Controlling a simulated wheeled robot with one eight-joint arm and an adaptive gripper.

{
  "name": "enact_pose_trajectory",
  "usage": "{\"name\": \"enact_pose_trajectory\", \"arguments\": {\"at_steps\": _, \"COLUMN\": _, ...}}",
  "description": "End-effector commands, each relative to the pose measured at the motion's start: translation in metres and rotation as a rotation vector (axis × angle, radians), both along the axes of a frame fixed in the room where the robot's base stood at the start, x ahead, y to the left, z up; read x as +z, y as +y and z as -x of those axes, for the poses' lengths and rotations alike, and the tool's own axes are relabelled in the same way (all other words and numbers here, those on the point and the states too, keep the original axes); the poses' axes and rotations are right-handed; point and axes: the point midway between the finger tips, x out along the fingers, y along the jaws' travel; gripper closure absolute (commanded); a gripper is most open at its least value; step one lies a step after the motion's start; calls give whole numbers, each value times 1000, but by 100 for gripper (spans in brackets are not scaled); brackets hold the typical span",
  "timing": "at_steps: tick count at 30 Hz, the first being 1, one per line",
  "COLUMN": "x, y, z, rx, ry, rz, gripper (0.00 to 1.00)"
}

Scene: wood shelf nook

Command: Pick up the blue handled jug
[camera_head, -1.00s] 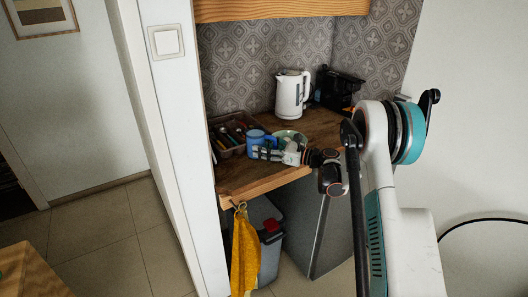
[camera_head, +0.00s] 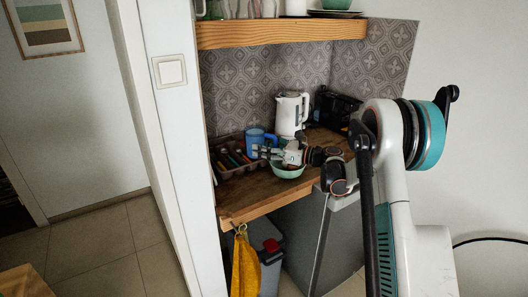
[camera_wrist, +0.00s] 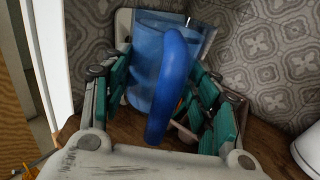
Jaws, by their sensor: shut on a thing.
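The blue jug (camera_head: 254,138) with its thick blue handle (camera_wrist: 172,88) is in my gripper (camera_head: 264,151). In the wrist view the jug's translucent blue body (camera_wrist: 146,62) stands between the green-padded fingers, with the handle facing the camera. The fingers are shut on the jug from both sides. In the head view the jug appears held above the wooden counter (camera_head: 262,195), behind and left of the green bowl (camera_head: 288,173). The fingertips are partly hidden behind the jug.
A cutlery tray (camera_head: 236,160) lies left of the jug. A white kettle (camera_head: 291,114) and a dark appliance (camera_head: 335,106) stand at the back right. A wooden shelf (camera_head: 280,33) with dishes hangs above. A white wall edge (camera_head: 170,150) borders the left.

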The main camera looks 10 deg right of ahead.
Motion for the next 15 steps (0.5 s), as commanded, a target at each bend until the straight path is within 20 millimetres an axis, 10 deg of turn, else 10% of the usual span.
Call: {"name": "enact_pose_trajectory", "arguments": {"at_steps": 15, "x": 35, "y": 0, "z": 0, "rx": 0, "ry": -1, "rz": -1, "gripper": 85}}
